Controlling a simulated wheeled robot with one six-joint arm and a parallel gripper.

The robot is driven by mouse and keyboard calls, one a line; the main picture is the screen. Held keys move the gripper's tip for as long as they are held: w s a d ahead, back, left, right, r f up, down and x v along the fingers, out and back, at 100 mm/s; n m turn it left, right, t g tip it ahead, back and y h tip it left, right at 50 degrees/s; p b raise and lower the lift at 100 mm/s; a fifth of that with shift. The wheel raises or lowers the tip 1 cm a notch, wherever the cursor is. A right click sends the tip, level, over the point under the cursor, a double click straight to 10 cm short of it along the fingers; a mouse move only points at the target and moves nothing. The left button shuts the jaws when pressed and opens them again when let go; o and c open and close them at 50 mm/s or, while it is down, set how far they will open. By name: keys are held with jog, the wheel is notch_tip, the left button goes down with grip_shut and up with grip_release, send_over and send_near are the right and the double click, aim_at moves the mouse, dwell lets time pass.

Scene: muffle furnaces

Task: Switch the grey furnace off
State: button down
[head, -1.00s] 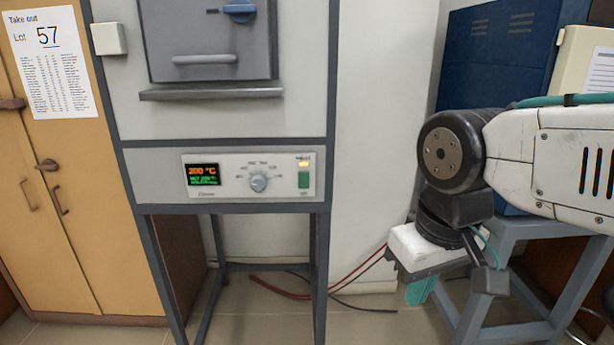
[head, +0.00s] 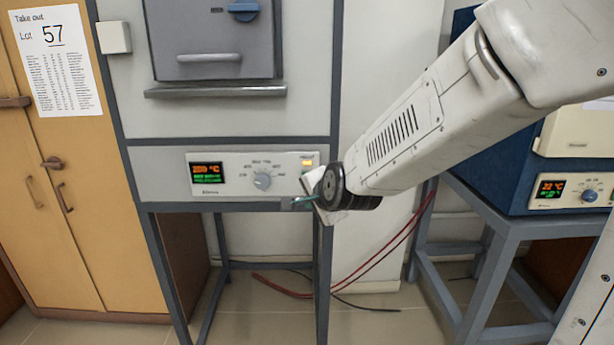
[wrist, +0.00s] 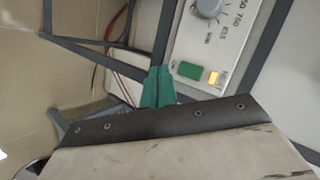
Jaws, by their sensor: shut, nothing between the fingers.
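The grey furnace (head: 305,110) stands on its frame in the head view, its door closed. Its control panel (head: 230,187) has a lit display (head: 208,173) reading about 200 °C, a grey knob (head: 262,181) and a glowing orange lamp (head: 307,163). In the wrist view the green power switch (wrist: 189,71) sits beside the lit lamp (wrist: 213,77); in the head view my arm hides it. My gripper (wrist: 158,70) has its green fingers shut and empty, close beside the switch in the picture. I cannot tell whether they touch the panel.
A blue furnace (head: 485,165) with its own lit display stands on a grey stand (head: 510,228) at the right. Red and dark cables (head: 385,262) run to the floor behind the frame. A yellow cabinet (head: 60,240) with a paper list (head: 58,60) is at the left.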

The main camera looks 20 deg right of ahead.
jog(key=shift+w, duration=0.1)
jog(key=w+d+r, duration=0.1)
jog(key=w+d, duration=0.1)
jog(key=w, duration=0.6)
jog(key=shift+d, duration=0.35)
jog(key=shift+w, duration=0.1)
dwell(1.8)
jog(key=shift+w+d+r, duration=0.1)
jog(key=shift+w+d, duration=0.05)
jog(key=shift+w, duration=0.2)
jog(key=shift+w+d, duration=0.1)
jog(key=shift+w, duration=0.15)
dwell(0.5)
dwell(0.3)
jog(key=shift+s+a, duration=0.25)
jog(key=shift+s, duration=0.45)
